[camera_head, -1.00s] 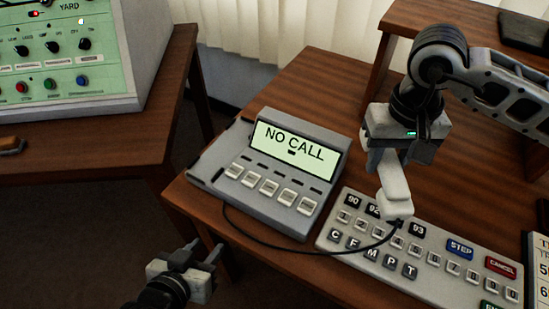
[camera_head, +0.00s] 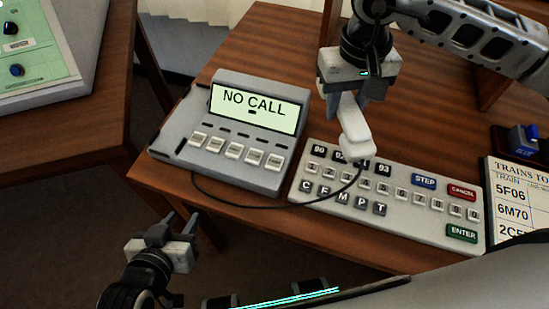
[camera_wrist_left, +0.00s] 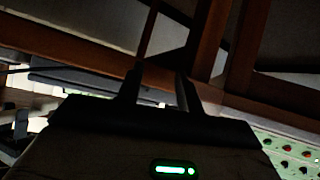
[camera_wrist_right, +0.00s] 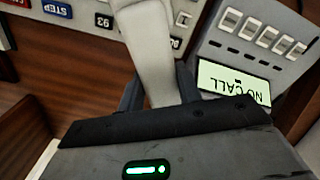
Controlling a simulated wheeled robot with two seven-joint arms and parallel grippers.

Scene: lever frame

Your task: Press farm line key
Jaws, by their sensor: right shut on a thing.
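The grey phone console (camera_head: 235,180) stands on the wooden desk with its screen (camera_head: 255,107) reading NO CALL. A row of several white keys (camera_head: 234,151) runs below the screen; their labels are too small to read. My right gripper (camera_head: 345,98) is shut on the white handset (camera_head: 355,135), right of the console and above the keypad; the handset also shows in the right wrist view (camera_wrist_right: 148,50). A black cord joins it to the console. My left gripper (camera_head: 178,222) is open and empty, in front of and below the desk's front edge.
A grey keypad (camera_head: 410,195) with STEP, CANCEL and ENTER keys lies right of the console. A train list card (camera_head: 512,200) is at the far right. A green control panel (camera_head: 40,50) stands on another desk at left, across a gap.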

